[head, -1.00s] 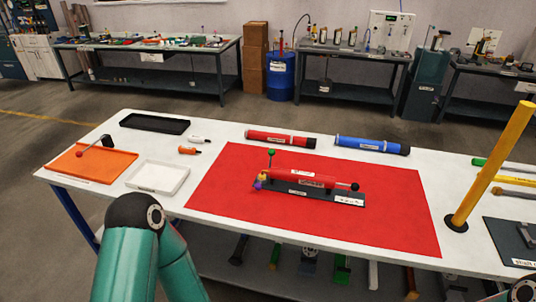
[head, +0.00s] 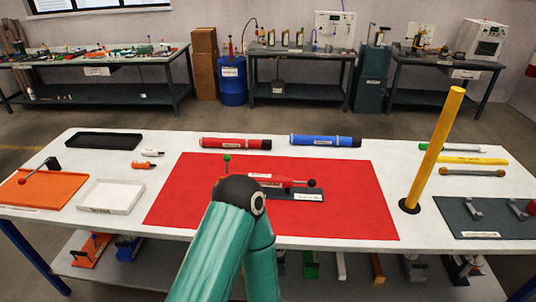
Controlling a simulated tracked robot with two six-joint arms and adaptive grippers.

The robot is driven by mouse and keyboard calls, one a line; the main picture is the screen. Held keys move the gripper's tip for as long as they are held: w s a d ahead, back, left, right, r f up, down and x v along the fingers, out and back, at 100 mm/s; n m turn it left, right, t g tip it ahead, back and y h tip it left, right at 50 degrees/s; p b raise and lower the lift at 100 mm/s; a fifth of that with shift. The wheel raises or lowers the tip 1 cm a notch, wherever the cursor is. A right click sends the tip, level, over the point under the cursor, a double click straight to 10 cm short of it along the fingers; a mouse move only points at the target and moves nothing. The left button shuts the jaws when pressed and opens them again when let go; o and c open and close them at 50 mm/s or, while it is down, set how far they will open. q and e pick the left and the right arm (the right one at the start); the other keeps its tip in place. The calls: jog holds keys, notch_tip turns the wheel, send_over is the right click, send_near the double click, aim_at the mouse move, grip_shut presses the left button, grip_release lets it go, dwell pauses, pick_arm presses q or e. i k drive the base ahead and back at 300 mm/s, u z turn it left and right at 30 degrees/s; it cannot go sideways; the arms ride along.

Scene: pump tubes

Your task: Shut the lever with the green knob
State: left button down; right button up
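The lever with the green knob (head: 227,158) stands upright at the left end of the red pump tube (head: 285,181) in the head view. The tube lies on a dark base plate (head: 312,196) on the red mat (head: 350,215), and a black knob (head: 312,183) sits at its right end. My green arm rises from the bottom centre, and its dark joint hides the tube's left end and the lever's foot. Neither of my grippers is in view.
An orange board (head: 20,195) with a red-knobbed lever, a white tray (head: 107,210) and a black tray (head: 102,134) are at left. Red (head: 235,143) and blue (head: 318,140) tubes lie behind the mat. A tall yellow post (head: 435,140) stands at right. The mat's right part is clear.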

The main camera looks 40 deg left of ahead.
aim_at(227, 157)
jog(key=u, duration=0.65)
jog(key=i, duration=0.15)
jog(key=z, duration=1.15)
jog(key=k, duration=0.9)
jog(key=u, duration=0.8)
jog(key=k, duration=0.4)
jog(key=u, duration=0.75)
jog(key=i, duration=1.75)
jog(key=z, duration=0.4)
